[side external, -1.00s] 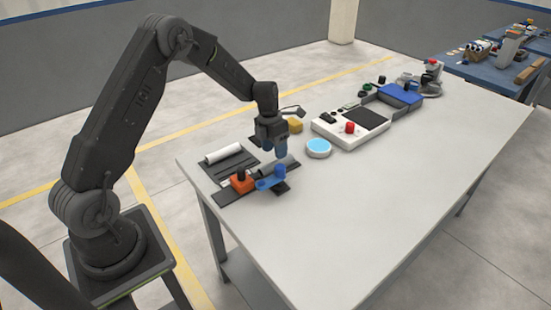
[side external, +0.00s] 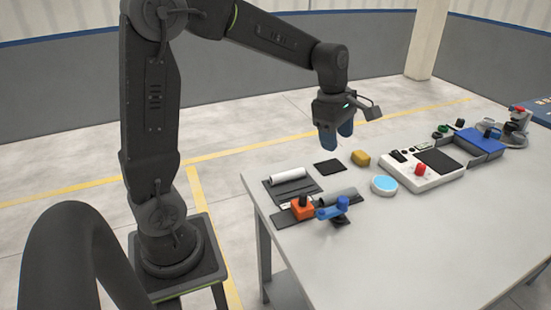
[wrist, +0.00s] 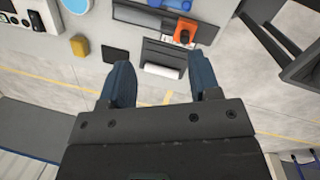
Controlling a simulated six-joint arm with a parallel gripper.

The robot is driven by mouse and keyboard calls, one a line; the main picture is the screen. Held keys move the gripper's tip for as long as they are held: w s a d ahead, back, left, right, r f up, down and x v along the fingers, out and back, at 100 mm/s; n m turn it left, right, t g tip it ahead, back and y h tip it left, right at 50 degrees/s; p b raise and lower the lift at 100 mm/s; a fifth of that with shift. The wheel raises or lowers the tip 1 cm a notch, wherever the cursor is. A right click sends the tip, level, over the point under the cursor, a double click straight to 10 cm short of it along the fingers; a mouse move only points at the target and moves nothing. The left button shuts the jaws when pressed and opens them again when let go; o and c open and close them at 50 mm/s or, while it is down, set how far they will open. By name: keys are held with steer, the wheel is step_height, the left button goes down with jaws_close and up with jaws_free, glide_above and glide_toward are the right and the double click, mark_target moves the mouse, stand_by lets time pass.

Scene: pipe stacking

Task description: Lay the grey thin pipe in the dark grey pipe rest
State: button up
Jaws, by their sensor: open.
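The grey pipe (side external: 338,196) lies on its side behind the blue piece, on or beside a dark base; the exact contact is hidden. A dark grey slotted plate (side external: 283,189), which looks like a pipe rest, lies to its left with a white pipe (side external: 288,175) along its back edge. It also shows in the wrist view (wrist: 165,54). My gripper (side external: 336,144) is open and empty, well above the table and behind these parts. In the wrist view its blue fingers (wrist: 163,82) stand wide apart with nothing between them.
An orange block (side external: 302,209) and a blue piece (side external: 332,210) stand at the front edge. A dark pad (side external: 328,168), yellow block (side external: 360,158), light-blue disc (side external: 384,185) and white panel (side external: 420,168) with a red knob lie to the right. The front right tabletop is clear.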

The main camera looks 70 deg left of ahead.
steer(key=s+d+r+m+t, duration=0.1)
steer(key=s+d+m, duration=0.3)
steer(key=s+m, duration=0.5)
steer(key=s+d+r+m+t, duration=0.2)
steer(key=s+d+m, duration=0.1)
steer(key=s+m, duration=0.7)
steer(key=m, duration=0.3)
steer(key=shift+s+d+r+m+t+y, duration=0.2)
steer(key=shift+d+m+t+y, duration=0.1)
steer(key=shift+d+t+y, duration=0.1)
